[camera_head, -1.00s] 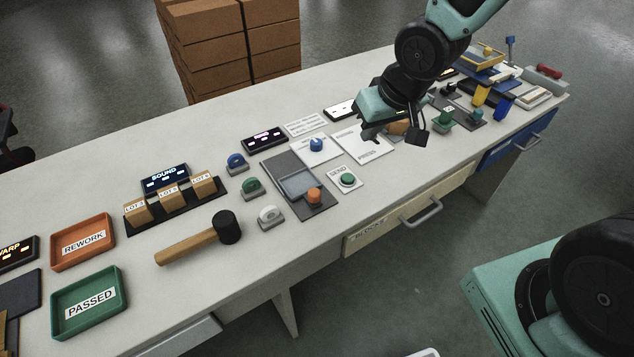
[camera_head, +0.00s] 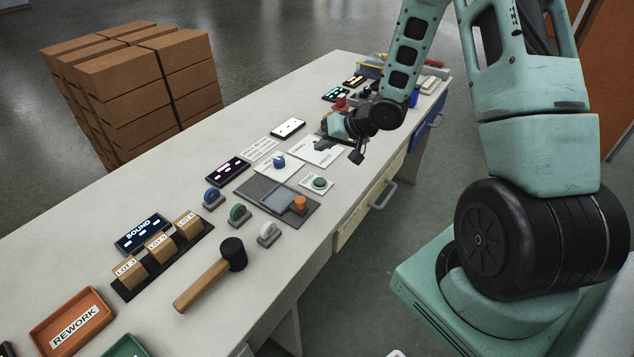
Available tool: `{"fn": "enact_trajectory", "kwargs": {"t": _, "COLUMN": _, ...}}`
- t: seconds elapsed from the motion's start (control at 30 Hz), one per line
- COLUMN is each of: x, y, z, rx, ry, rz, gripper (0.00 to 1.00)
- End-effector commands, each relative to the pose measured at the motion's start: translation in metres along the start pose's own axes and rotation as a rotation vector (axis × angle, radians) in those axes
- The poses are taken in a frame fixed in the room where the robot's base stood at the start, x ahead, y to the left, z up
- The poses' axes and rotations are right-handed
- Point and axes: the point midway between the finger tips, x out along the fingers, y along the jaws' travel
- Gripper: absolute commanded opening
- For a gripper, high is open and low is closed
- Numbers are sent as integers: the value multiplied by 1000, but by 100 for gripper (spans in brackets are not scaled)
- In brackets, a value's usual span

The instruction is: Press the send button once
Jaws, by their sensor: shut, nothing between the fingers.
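The send button (camera_head: 319,182) is a round green button on a small white plate marked SEND. It stands near the front edge of the table, right of the grey board with the orange knob. My gripper (camera_head: 324,145) is shut and empty. It is behind the button in the picture, over a white printed sheet (camera_head: 304,151), and apart from the button. My wrist hides part of the table behind it.
A blue knob (camera_head: 279,161) on a white plate and an orange knob (camera_head: 300,203) stand close to the button. A mallet (camera_head: 207,280) and lot boxes (camera_head: 160,246) lie further left. A drawer handle (camera_head: 383,196) juts out at the front.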

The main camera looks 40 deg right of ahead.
Motion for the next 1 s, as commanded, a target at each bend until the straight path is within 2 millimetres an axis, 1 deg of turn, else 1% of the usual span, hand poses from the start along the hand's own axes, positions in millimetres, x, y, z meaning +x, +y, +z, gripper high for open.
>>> {"fn": "enact_trajectory", "kwargs": {"t": 0.17, "x": 2, "y": 1, "z": 1, "rx": -1, "ry": 0, "rz": 0, "gripper": 0}}
{"fn": "enact_trajectory", "kwargs": {"t": 0.37, "x": 11, "y": 8, "z": 8, "rx": -2, "ry": 0, "rz": 1, "gripper": 0}}
{"fn": "enact_trajectory", "kwargs": {"t": 0.8, "x": 49, "y": 35, "z": 36, "rx": -1, "ry": -1, "rz": 1, "gripper": 0}}
{"fn": "enact_trajectory", "kwargs": {"t": 1.0, "x": 60, "y": 43, "z": 44, "rx": -1, "ry": -1, "rz": 1, "gripper": 0}}
